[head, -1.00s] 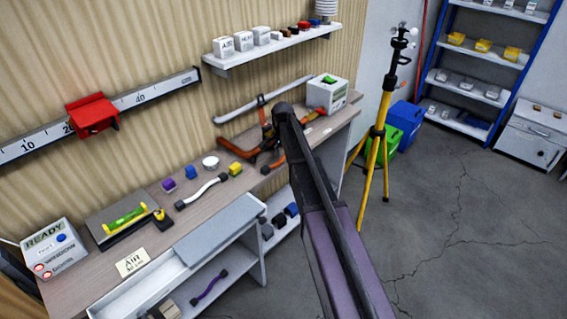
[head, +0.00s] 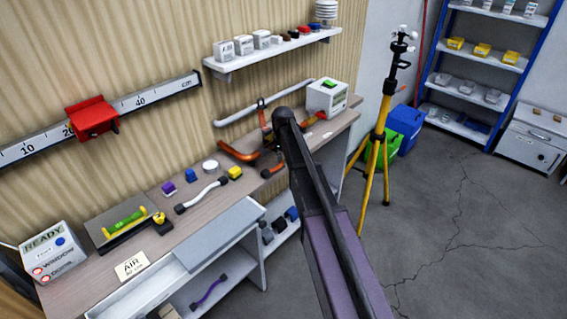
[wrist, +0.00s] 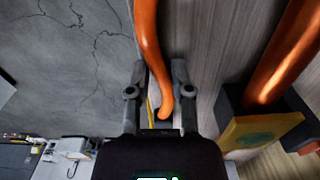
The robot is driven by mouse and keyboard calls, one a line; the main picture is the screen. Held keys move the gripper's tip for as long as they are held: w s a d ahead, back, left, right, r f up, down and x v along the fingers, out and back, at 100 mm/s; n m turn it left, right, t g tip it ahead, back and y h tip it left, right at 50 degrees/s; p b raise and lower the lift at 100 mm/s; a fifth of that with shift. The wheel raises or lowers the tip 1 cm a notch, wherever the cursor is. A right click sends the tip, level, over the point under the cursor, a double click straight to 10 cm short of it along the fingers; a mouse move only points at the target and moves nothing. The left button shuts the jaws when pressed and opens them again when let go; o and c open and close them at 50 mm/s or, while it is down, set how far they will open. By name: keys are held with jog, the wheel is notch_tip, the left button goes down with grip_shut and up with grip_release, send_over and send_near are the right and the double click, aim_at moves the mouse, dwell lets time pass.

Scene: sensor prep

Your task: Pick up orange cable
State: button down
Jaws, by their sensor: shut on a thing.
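The orange cable (wrist: 148,42) shows in the wrist view as a bent orange strand that runs down between the fingers to a dark end. My gripper (wrist: 158,68) is shut on this cable near its end. In the head view, orange lengths (head: 238,152) and a short orange piece with a dark tip (head: 273,169) show at the far part of the bench, partly hidden by my dark and purple arm. I cannot tell there which part is the held cable. My fingers are hard to make out in the head view.
The bench (head: 110,250) also holds a white cable (head: 202,194), a yellow block (head: 235,172), a white box with a green top (head: 327,97) and a READY box (head: 52,253). A wall shelf (head: 270,55) is above. A yellow tripod (head: 380,130) stands right, with free floor in front.

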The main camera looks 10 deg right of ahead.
dwell(0.4)
notch_tip(320, 180, up, 3)
jog(key=p, duration=0.3)
jog(key=shift+r, duration=0.15)
jog(key=s+r+p, duration=0.1)
jog(key=s+p, duration=0.1)
jog(key=s, duration=1.4)
jog(key=shift+a+r, duration=0.35)
jog(key=shift+a, duration=0.05)
